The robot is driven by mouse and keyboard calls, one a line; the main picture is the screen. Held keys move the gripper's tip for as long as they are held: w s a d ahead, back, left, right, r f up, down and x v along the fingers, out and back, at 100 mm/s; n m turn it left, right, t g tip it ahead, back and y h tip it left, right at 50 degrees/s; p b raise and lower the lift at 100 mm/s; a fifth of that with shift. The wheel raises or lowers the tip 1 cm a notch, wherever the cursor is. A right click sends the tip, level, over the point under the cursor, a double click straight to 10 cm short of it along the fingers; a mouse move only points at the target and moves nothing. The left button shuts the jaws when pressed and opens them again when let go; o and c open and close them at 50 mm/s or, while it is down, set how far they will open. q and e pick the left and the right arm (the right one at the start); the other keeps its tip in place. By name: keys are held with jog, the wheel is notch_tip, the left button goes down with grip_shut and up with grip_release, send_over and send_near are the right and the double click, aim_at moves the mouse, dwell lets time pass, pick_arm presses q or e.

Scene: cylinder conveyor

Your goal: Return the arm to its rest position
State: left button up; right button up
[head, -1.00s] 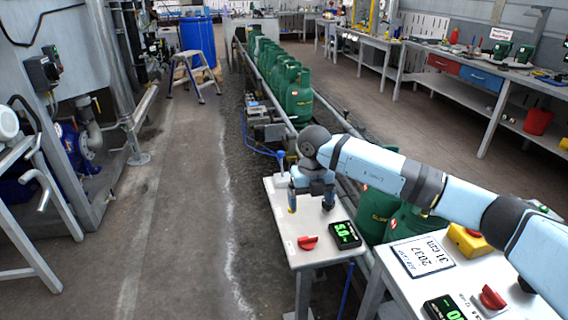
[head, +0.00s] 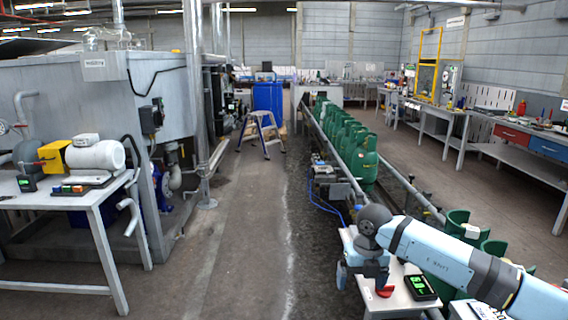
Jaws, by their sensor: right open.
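My right arm comes in from the lower right and bends down at the wrist. My right gripper (head: 362,282) points down over the small white table (head: 356,240) and is open, with its fingers apart. I see nothing held between the fingers. One finger hangs at the table's left edge; the other overlaps a red knob (head: 384,291) in the picture, and I cannot tell if they touch. My left gripper is not in view.
Green gas cylinders (head: 362,165) stand in a row on the conveyor behind the gripper. A black display (head: 420,287) lies on the small table. A step stool (head: 263,135) stands further back. The floor (head: 235,240) left of the table is clear.

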jog(key=s+a+f+n+g+y, duration=0.15)
jog(key=s+a+f+y, duration=0.35)
jog(key=s+a+y, duration=0.6)
jog(key=s+a+r+m+t+y, duration=0.4)
jog(key=s+a+m+t+y, duration=0.2)
jog(key=a+m+y, duration=0.25)
jog(key=s+d+f+m+t+h, duration=0.1)
jog(key=d+f+m+t+h, duration=0.2)
jog(key=d+m+t+h, duration=0.45)
jog(key=s+d+f+m+t+h, duration=0.1)
jog(key=d+f+m+t+h, duration=0.3)
jog(key=m, duration=0.7)
jog(key=s+d+f+m+g+h, duration=0.5)
jog(key=s+d+f+m, duration=0.35)
jog(key=s+f, duration=0.5)
pick_arm(q)
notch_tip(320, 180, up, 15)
jog(key=p, duration=1.9)
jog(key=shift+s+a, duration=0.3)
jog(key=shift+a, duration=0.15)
pick_arm(e)
notch_tip(320, 180, up, 15)
jog(key=s+d, duration=0.1)
jog(key=shift+d+n+h, duration=0.15)
jog(key=shift+n+h, duration=0.15)
